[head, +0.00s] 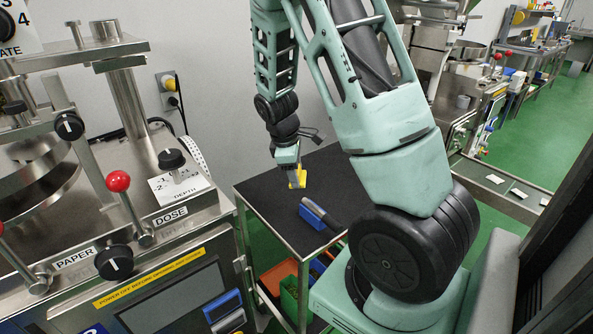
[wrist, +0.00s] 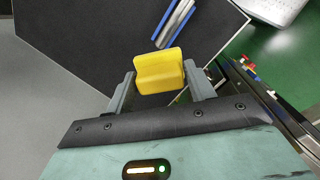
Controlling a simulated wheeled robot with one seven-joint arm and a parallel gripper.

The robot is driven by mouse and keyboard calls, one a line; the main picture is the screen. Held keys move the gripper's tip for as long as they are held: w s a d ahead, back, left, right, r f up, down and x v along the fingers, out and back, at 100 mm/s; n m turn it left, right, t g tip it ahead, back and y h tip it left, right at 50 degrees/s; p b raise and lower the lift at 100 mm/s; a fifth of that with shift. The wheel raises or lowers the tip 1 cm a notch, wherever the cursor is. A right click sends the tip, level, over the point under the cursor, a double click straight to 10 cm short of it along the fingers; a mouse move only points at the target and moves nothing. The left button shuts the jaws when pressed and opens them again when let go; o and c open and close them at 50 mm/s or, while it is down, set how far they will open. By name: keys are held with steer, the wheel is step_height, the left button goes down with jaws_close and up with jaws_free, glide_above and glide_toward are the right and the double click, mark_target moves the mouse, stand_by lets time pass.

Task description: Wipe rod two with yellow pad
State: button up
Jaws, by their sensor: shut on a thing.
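The yellow pad (head: 299,179) is between the fingers of my gripper (head: 290,170), over the dark-topped cart. In the wrist view the pad (wrist: 160,68) sits between the two grey fingertips of my gripper (wrist: 159,88), which is shut on it. I cannot tell from the head view whether the pad touches the cart top. Upright metal rods stand on the machine at the left, among them a thick one (head: 129,105) and a thinner one (head: 67,112). No visible mark tells me which is rod two. My gripper is to the right of these rods, apart from them.
A blue-and-grey object (head: 318,213) lies on the cart (head: 262,200), close to the pad; it also shows in the wrist view (wrist: 177,22). The machine has a red-knobbed lever (head: 118,181) and black knobs (head: 114,262). The cart's lower shelf holds an orange bin (head: 273,277).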

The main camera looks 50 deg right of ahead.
steer(key=shift+b+x, duration=2.25)
steer(key=shift+x, duration=0.55)
steer(key=shift+b+x, duration=0.6)
steer(key=shift+x, duration=0.4)
steer(key=shift+s+a+r, duration=0.1)
steer(key=shift+s+a, duration=0.1)
steer(key=shift+s, duration=0.55)
steer(key=shift+s+a+r, duration=0.1)
steer(key=shift+s+a, duration=0.15)
steer(key=shift+s, duration=0.55)
steer(key=shift+s+a+f, duration=0.1)
steer(key=shift+s+a, duration=0.1)
steer(key=shift+s, duration=0.8)
steer(key=shift+s+a+f, duration=0.1)
steer(key=shift+s+a, duration=0.15)
steer(key=shift+s, duration=0.75)
steer(key=shift+p, duration=0.3)
steer(key=shift+r, duration=0.15)
